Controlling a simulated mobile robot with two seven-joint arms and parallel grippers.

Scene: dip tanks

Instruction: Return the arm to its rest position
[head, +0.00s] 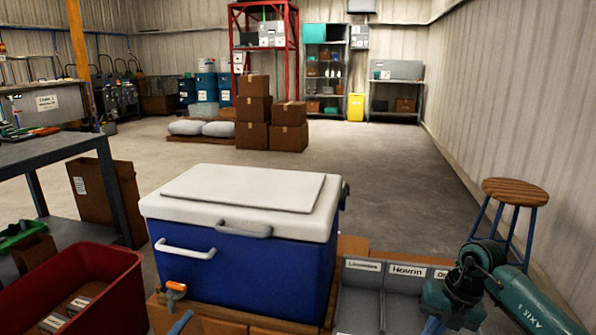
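My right arm (520,303), teal with dark joints, comes in from the lower right. Its wrist end hangs over the grey labelled bins at the bottom right. My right gripper (437,325) is only partly in view at the bottom edge, and its fingertips are not clear. I cannot tell whether it is open or holds anything. My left arm and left gripper do not show in the head view.
A blue cooler (240,262) with a closed white lid (245,190) stands in front. Labelled grey bins (362,285) are right of it, a red tub (122,270) left. A wooden stool (515,192) stands by the right wall.

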